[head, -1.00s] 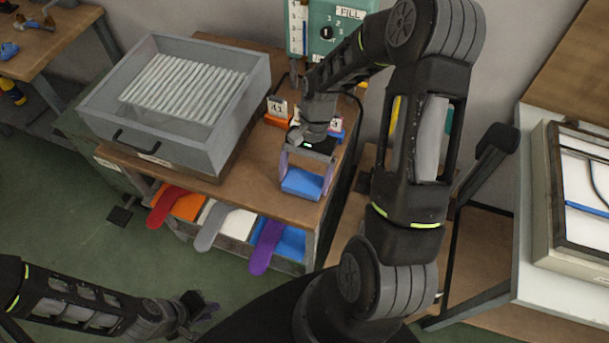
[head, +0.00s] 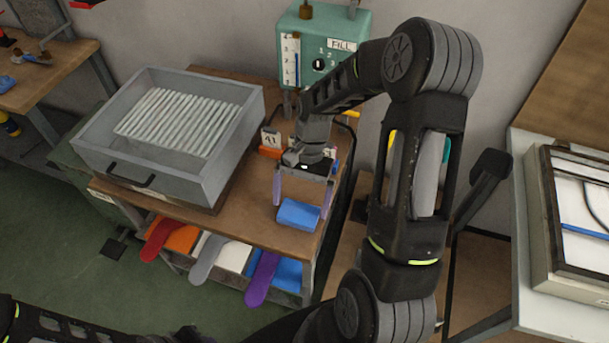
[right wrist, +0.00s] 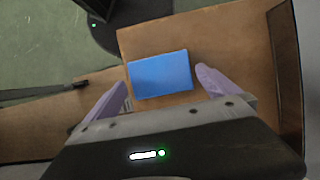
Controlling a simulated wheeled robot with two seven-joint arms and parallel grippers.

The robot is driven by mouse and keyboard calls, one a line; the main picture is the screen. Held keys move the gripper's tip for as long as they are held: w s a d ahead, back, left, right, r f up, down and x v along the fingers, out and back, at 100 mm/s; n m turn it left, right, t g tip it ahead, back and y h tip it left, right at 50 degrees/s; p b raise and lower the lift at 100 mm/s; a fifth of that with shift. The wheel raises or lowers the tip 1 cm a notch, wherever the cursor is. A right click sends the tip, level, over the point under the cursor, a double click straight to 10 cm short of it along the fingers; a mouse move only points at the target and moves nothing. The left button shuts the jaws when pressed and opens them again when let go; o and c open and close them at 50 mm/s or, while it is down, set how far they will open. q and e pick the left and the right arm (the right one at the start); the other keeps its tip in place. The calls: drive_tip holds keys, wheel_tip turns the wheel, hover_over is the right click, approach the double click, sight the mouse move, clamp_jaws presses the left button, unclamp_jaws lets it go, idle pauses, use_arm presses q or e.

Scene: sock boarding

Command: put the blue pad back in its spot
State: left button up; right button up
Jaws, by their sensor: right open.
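The blue pad (head: 299,214) lies flat on the wooden bench top near its front right corner. It also shows in the right wrist view (right wrist: 160,74), ahead of the fingertips and between their lines. My right gripper (head: 302,203) is open, its two purple fingers apart on either side of the pad's far part, with nothing held. In the right wrist view the fingers (right wrist: 160,80) stand clear of the pad. My left arm shows at the bottom left of the head view, but its gripper's jaws cannot be made out.
A grey tray (head: 215,172) with white rods stands on the bench (head: 250,220). Orange and blue numbered holders stand behind my right gripper, by a green fill box (head: 312,45). Red, grey and purple sock shapes (head: 262,279) stick out from bins below the bench edge.

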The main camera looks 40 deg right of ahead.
drive_tip(key=b+v, duration=0.1)
drive_tip(key=v, duration=0.8)
drive_tip(key=shift+d+r, duration=0.15)
drive_tip(key=shift+r, duration=0.15)
idle(0.3)
